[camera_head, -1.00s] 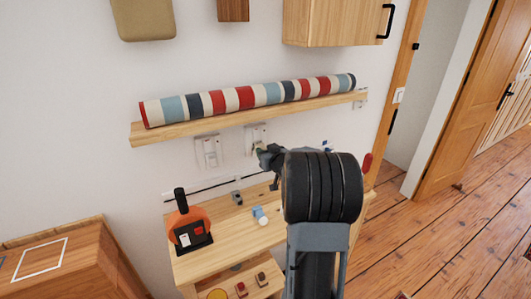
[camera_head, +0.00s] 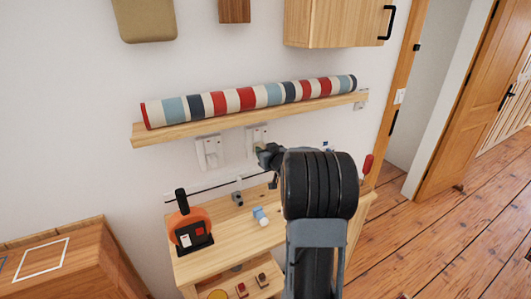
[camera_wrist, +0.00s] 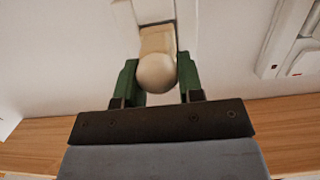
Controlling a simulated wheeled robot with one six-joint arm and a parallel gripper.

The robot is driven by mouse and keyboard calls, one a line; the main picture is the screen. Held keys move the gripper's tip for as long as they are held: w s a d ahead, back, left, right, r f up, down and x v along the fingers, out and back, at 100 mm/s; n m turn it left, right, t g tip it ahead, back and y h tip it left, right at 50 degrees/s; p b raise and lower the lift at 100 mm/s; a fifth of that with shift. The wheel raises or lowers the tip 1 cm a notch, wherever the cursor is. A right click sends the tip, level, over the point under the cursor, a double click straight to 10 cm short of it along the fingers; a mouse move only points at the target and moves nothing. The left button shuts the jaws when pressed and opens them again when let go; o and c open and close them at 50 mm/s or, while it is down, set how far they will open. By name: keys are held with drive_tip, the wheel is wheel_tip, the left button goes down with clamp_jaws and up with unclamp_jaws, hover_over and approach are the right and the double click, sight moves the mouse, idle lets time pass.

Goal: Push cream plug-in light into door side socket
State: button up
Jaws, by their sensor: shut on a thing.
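My gripper (camera_wrist: 160,82) has green fingers shut on the cream plug-in light (camera_wrist: 157,72), which has a round ball end and a squarer body. The light's body is up against the pale door side socket (camera_wrist: 124,14) in the wrist view. I cannot tell how deep it sits. In the head view the door side socket (camera_head: 251,133) is on the wall just under the shelf. My gripper (camera_head: 259,148) is in front of its lower part, and my arm hides most of the light.
A second socket (camera_head: 209,152) is to the left on the wall. The shelf (camera_head: 180,132) with a striped roll (camera_head: 245,99) runs just above. Below, a wooden bench (camera_head: 225,238) holds an orange reel (camera_head: 186,228) and small items. A red-handled thing (camera_head: 367,163) is right of my arm.

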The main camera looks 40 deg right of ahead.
drive_tip(key=shift+w+d, duration=0.1)
drive_tip(key=shift+w, duration=0.55)
drive_tip(key=o, duration=1)
drive_tip(key=s, duration=0.4)
drive_tip(key=s+a+r, duration=0.1)
drive_tip(key=s, duration=0.4)
drive_tip(key=s+a+r, duration=0.1)
drive_tip(key=s, duration=0.3)
drive_tip(key=shift+s+b, duration=0.25)
drive_tip(key=shift+b, duration=0.05)
